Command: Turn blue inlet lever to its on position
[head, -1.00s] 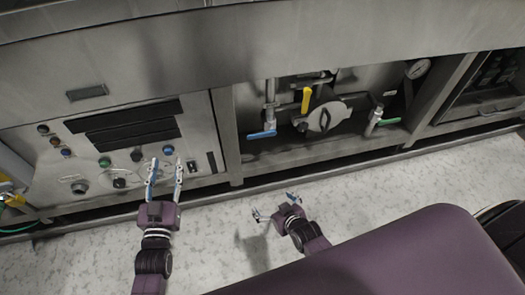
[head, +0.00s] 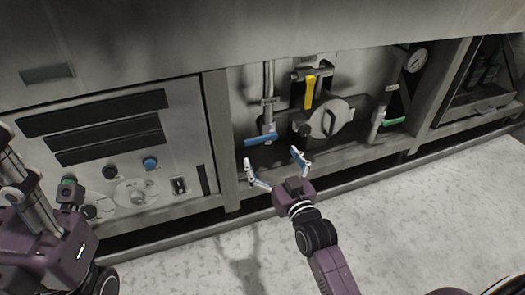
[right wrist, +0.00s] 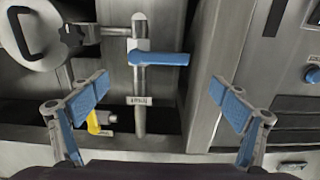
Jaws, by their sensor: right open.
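The blue inlet lever (head: 261,139) is on a thin vertical pipe in the open bay of the washer. Its handle lies roughly level and points left in the head view. In the right wrist view, the blue inlet lever (right wrist: 160,58) points right from its pipe. My right gripper (head: 272,160) is open and empty, just in front of and below the lever. In the right wrist view, my right gripper (right wrist: 163,95) has its blue fingers spread wide, with the lever beyond the gap, apparently untouched. My left gripper (head: 42,195) is at the left edge, its fingers unclear.
A yellow lever (head: 309,92) hangs down beside a round hatch (head: 329,120) to the right. A green lever (head: 393,121) and a gauge (head: 416,59) are farther right. A frame post (head: 221,140) separates the bay from the control panel (head: 110,165).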

